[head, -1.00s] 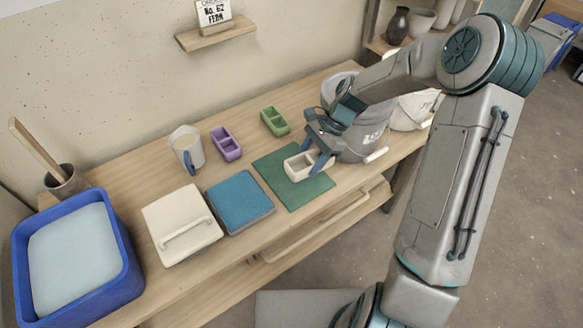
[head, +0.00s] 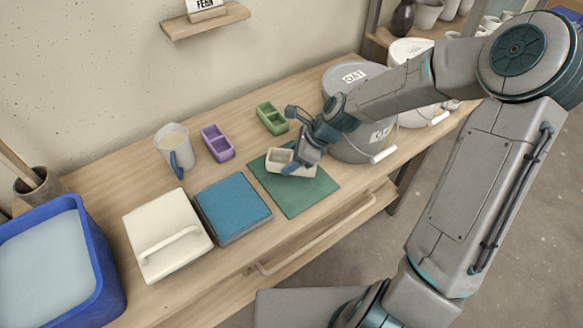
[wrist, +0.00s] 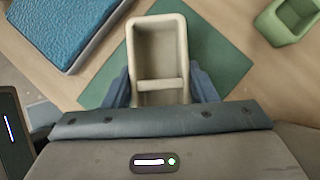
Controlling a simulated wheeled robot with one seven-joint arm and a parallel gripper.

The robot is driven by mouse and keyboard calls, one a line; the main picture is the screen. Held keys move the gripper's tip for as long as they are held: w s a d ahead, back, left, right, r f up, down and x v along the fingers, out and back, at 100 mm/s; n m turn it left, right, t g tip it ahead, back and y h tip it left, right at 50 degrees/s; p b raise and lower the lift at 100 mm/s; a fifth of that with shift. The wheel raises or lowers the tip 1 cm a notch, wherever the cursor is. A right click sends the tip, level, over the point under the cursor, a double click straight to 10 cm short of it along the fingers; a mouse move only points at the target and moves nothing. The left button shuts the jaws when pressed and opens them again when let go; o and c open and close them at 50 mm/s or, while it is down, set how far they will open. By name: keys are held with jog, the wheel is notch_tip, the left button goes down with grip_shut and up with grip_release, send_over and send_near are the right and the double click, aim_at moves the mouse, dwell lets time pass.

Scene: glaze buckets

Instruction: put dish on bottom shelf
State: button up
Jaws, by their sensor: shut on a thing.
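The cream two-compartment dish (head: 277,157) is over the dark green mat (head: 303,193) on the workbench; I cannot tell whether it touches the mat. My gripper (head: 300,166) is shut on it, with a finger on each side. In the wrist view the dish (wrist: 160,55) sits upright between the blue-grey fingers (wrist: 160,88), and it looks empty. The gripper hides part of its right end in the head view. A shelving unit (head: 372,47) with pots stands at the back right; its lower part is hidden. A wooden level (head: 220,297) shows under the bench.
A purple dish (head: 217,143) and green dish (head: 272,117) stand behind the mat. A blue pad (head: 232,208), white handled block (head: 165,232), mug (head: 176,150) and blue tub (head: 104,282) are leftward. A wooden rail (head: 320,240) juts from the bench front.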

jog(key=shift+f+b, duration=0.35)
jog(key=shift+f, duration=1.3)
jog(key=shift+f, duration=0.15)
jog(key=o, duration=1.2)
jog(key=shift+c, duration=0.2)
